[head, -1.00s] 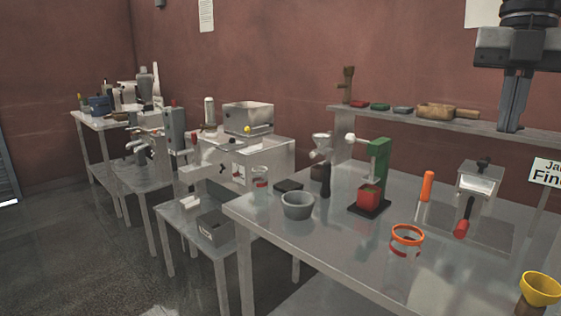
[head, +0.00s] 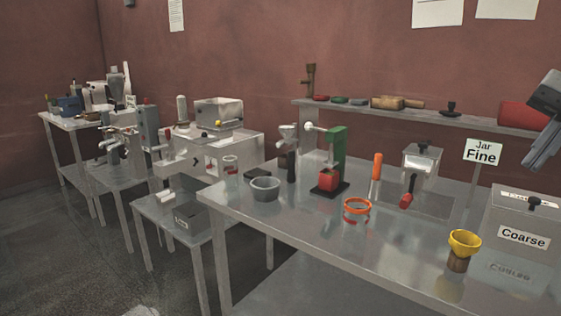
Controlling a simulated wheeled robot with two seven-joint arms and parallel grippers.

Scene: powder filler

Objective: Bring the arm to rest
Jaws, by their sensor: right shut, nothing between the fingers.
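My right gripper (head: 533,158) is at the right edge of the head view, in the air above the right part of the metal table. Its fingers point down and to the left, and it is shut with nothing in it. It touches no object that I can see. Most of the right arm is outside the picture. My left gripper is not in view.
The metal table (head: 300,226) carries a grey bowl (head: 265,188), a green press (head: 336,152), an orange-rimmed jar (head: 357,208), a yellow funnel (head: 464,243) and a box labelled Coarse (head: 525,237). A "Jar Fine" sign (head: 482,153) stands near the gripper. A shelf (head: 420,119) runs behind.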

